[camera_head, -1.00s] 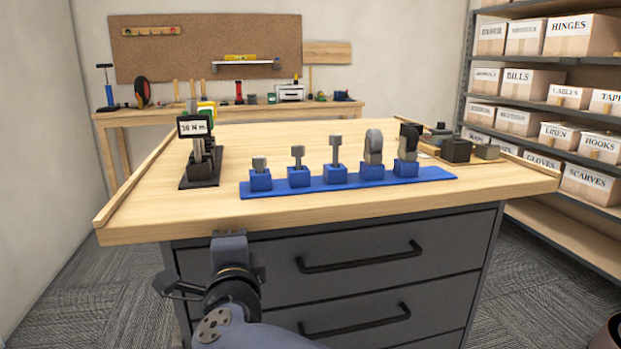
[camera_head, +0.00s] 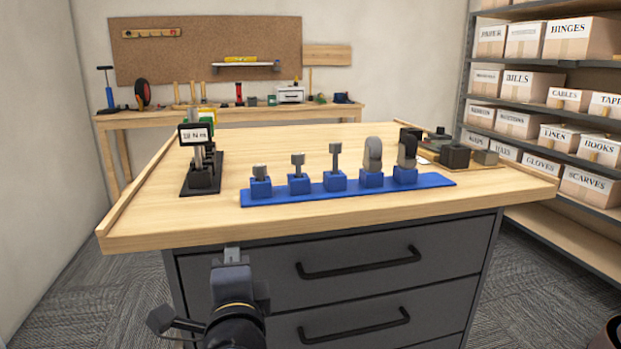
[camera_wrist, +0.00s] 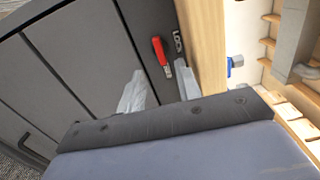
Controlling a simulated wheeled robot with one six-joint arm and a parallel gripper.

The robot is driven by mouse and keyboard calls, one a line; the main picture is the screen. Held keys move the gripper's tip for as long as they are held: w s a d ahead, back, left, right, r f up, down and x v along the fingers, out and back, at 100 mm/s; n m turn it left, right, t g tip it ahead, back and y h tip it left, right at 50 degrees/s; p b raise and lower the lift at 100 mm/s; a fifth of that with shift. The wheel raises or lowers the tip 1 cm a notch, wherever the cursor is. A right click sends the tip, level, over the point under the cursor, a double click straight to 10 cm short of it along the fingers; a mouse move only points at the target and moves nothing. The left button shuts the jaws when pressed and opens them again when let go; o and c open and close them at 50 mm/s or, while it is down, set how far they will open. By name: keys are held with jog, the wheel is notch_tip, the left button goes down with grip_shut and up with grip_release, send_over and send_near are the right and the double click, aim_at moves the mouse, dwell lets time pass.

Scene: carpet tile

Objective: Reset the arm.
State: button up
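My arm rises from the bottom edge of the head view, in front of the dark drawer cabinet. My gripper (camera_head: 232,254) is at its upper end, just below the front edge of the wooden worktop (camera_head: 330,218). In the wrist view my gripper (camera_wrist: 160,90) shows two pale fingers standing apart with nothing held between them. The cabinet's dark face (camera_wrist: 70,60) lies beyond the fingers.
A blue rack (camera_head: 440,181) with several grey-topped blue blocks stands on the worktop. A small stand with a display (camera_head: 196,134) is left of it. A red item (camera_wrist: 161,50) shows against the cabinet. Shelves of boxes (camera_head: 535,79) stand right.

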jog(key=w+n+p, duration=0.1)
jog(key=n, duration=0.2)
jog(key=w+a+n+p, duration=0.1)
jog(key=w+n, duration=0.1)
jog(key=n, duration=0.1)
jog(key=w+n+p, duration=0.1)
jog(key=w+n, duration=0.1)
jog(key=n, duration=0.2)
jog(key=shift+w+a+r, duration=0.1)
jog(key=shift+w+a, duration=0.1)
jog(key=shift+w, duration=0.05)
dwell(0.5)
